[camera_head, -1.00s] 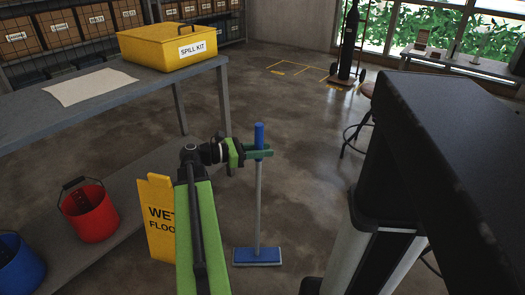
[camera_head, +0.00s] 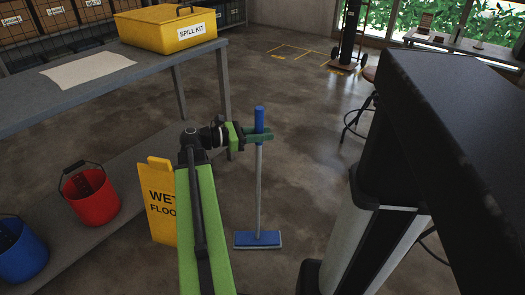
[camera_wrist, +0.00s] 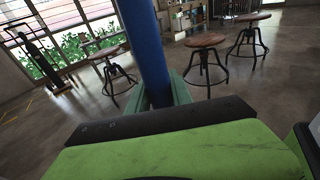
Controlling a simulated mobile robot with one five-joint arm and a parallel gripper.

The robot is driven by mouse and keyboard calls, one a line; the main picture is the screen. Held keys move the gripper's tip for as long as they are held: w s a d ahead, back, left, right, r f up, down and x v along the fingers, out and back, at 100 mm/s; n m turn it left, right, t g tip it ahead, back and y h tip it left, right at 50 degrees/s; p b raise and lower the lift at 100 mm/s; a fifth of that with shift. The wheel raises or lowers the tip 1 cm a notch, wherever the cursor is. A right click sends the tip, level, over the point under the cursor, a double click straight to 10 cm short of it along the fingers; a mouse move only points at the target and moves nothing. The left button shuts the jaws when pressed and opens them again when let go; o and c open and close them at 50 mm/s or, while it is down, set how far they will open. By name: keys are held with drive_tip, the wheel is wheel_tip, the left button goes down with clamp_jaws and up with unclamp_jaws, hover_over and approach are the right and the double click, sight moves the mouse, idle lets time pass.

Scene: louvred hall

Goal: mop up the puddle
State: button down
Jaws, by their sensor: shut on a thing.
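The mop has a blue grip, a grey pole (camera_head: 259,190) and a flat blue head (camera_head: 257,239). My gripper (camera_head: 257,135) is shut on the mop's blue upper grip and holds the mop upright. The mop head is at or just above the floor; I cannot tell whether it touches. In the wrist view the blue grip (camera_wrist: 146,45) stands between the green jaws (camera_wrist: 165,92). No clear puddle outline can be told from the mottled, shiny brown floor.
A yellow wet floor sign (camera_head: 160,205) stands left of the mop, close to my arm. A grey workbench (camera_head: 60,95) bears a yellow spill kit (camera_head: 160,32) and a cloth (camera_head: 88,70). Red (camera_head: 92,195) and blue (camera_head: 20,250) buckets sit on its lower shelf. Stools (camera_wrist: 205,42) stand farther off.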

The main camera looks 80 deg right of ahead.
drive_tip(key=shift+w+f, duration=0.15)
idle(0.3)
drive_tip(key=w+a, duration=0.1)
drive_tip(key=w, duration=0.9)
drive_tip(key=shift+w+a, duration=0.15)
drive_tip(key=shift+w, duration=0.2)
drive_tip(key=s+a+r+x, duration=0.1)
drive_tip(key=x, duration=1)
drive_tip(key=s+a+r+x, duration=0.1)
drive_tip(key=a+x, duration=0.1)
drive_tip(key=x, duration=0.8)
drive_tip(key=shift+s+r, duration=0.35)
drive_tip(key=shift+r, duration=0.2)
drive_tip(key=shift+a, duration=0.1)
drive_tip(key=f+v, duration=0.3)
drive_tip(key=v, duration=1.9)
drive_tip(key=shift+w+d+f, duration=0.15)
drive_tip(key=shift+w+d, duration=0.1)
drive_tip(key=shift+w, duration=0.5)
